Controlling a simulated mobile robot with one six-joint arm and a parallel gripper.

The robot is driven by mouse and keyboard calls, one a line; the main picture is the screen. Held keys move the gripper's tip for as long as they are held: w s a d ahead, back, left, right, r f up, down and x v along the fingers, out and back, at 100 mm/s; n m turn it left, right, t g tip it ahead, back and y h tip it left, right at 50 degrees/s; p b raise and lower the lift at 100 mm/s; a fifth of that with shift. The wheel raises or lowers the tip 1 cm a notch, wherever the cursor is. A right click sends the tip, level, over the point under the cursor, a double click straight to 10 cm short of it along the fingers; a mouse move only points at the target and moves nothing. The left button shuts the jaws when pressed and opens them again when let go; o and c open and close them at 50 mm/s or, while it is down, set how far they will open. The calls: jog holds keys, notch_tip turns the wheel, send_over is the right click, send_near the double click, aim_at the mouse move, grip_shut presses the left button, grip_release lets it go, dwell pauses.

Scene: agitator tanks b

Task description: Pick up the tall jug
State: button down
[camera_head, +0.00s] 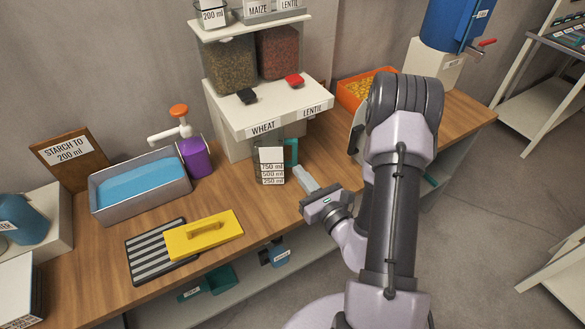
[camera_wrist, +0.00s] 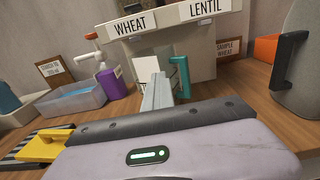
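A clear jug with a teal handle (camera_head: 271,165) stands on the wooden bench below the WHEAT label, its front marked 750, 500 and 250 ml. I take it to be the tall jug. In the wrist view, its teal handle (camera_wrist: 180,76) shows just right of my fingers, which hide part of the jug. My gripper (camera_head: 305,178) is just right of the jug in the head view, pointing toward the dispenser. Its fingers (camera_wrist: 158,88) look together, with nothing seen between them. I cannot tell whether they touch the handle.
The WHEAT and LENTIL dispenser (camera_head: 270,108) stands behind the jug. Left are a purple bottle with an orange-topped pump (camera_head: 195,157), a grey bin of blue stuff (camera_head: 140,187) and a yellow tool (camera_head: 203,235). A grey vessel with a black handle (camera_wrist: 300,75) stands right, near an orange bin (camera_head: 352,90).

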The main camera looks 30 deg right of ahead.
jog(key=shift+s+d, duration=0.2)
jog(key=shift+s, duration=0.4)
jog(key=shift+c, duration=2.2)
grip_release()
